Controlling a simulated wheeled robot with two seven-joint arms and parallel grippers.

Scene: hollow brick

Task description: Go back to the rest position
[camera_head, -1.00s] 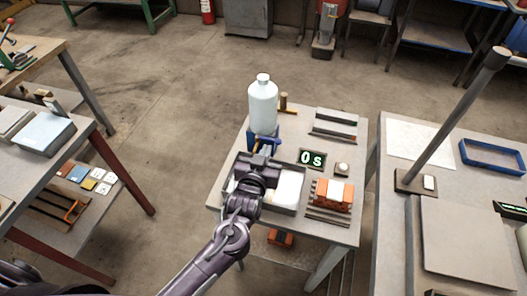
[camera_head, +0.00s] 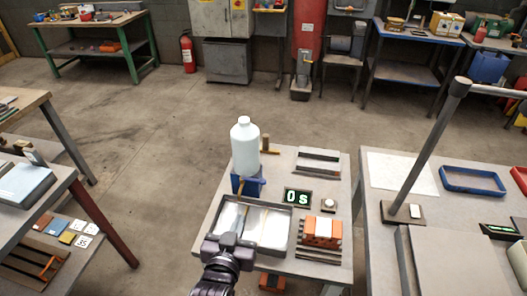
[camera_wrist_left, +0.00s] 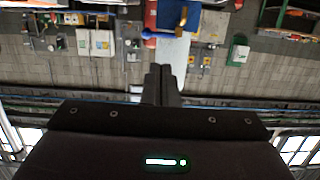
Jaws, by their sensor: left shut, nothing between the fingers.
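My left gripper (camera_head: 229,243) is shut and empty in the head view, low at the front left corner of the small table, over the near edge of the grey tray (camera_head: 285,249). In the left wrist view its two fingers (camera_wrist_left: 162,85) are pressed together with nothing between them. The hollow orange brick (camera_head: 322,232) with a white top patch lies on bars at the table's right front. A white bottle (camera_head: 245,147) stands on a blue stand (camera_head: 246,184) behind the tray. My right gripper is not in view.
A display reading "0s" (camera_head: 297,197) and a small button block (camera_head: 328,205) sit right of the tray. A right table holds a post (camera_head: 428,150) and a blue bin (camera_head: 472,180). A left bench (camera_head: 62,185) stands apart. The floor behind is open.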

